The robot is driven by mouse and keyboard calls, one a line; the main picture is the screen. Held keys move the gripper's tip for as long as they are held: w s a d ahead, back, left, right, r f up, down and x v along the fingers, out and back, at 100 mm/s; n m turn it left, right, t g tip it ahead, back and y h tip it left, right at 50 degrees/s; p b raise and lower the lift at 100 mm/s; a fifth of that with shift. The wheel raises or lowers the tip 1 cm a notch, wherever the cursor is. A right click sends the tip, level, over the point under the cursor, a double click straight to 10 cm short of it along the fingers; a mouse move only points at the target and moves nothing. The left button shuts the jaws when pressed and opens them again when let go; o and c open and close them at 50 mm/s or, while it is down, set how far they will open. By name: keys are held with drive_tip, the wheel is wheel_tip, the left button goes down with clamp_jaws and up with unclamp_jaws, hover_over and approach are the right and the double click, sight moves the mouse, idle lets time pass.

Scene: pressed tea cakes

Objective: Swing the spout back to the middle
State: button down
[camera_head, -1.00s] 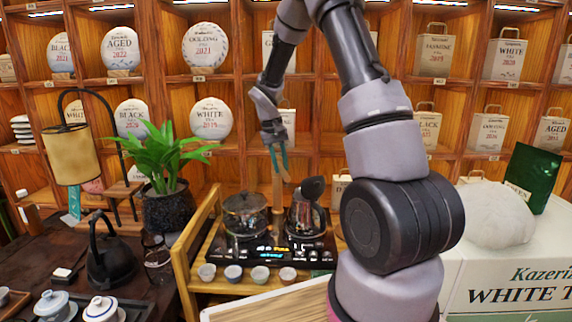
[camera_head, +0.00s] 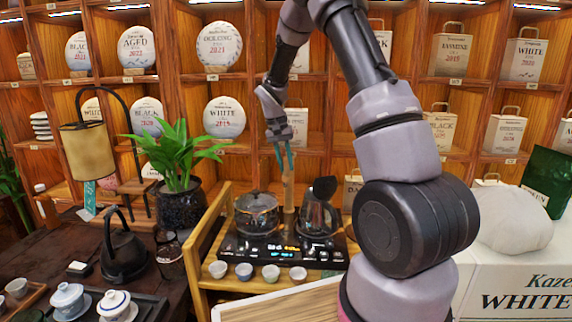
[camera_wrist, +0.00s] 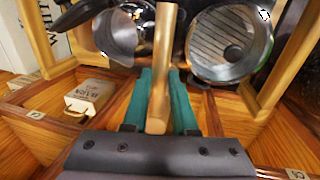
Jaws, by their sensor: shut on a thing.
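The spout (camera_head: 288,188) is a light wooden upright piece at the back of the black tea stove (camera_head: 270,254), between a glass pot (camera_head: 256,214) and a kettle (camera_head: 318,214). My gripper (camera_head: 286,160) has teal fingers and reaches down onto the spout's upper part. In the wrist view the spout (camera_wrist: 164,50) runs between the two teal fingers of my gripper (camera_wrist: 162,78), which are shut on it. The kettle (camera_wrist: 115,35) shows on the left there and the glass pot (camera_wrist: 232,45) on the right. The spout's lower end is hard to make out.
Several small cups (camera_head: 244,271) line the wooden stand's front edge. A potted plant (camera_head: 180,190) and a black iron kettle (camera_head: 122,255) are to the left. Shelves with tea cakes (camera_head: 224,116) and a small bag (camera_wrist: 90,95) stand close behind my gripper.

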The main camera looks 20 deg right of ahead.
drive_tip(key=c, duration=0.7)
unclamp_jaws()
wheel_tip(320, 180, up, 11)
drive_tip(key=a, duration=0.2)
drive_tip(key=shift+w+f, duration=0.15)
drive_tip(key=shift+w, duration=0.3)
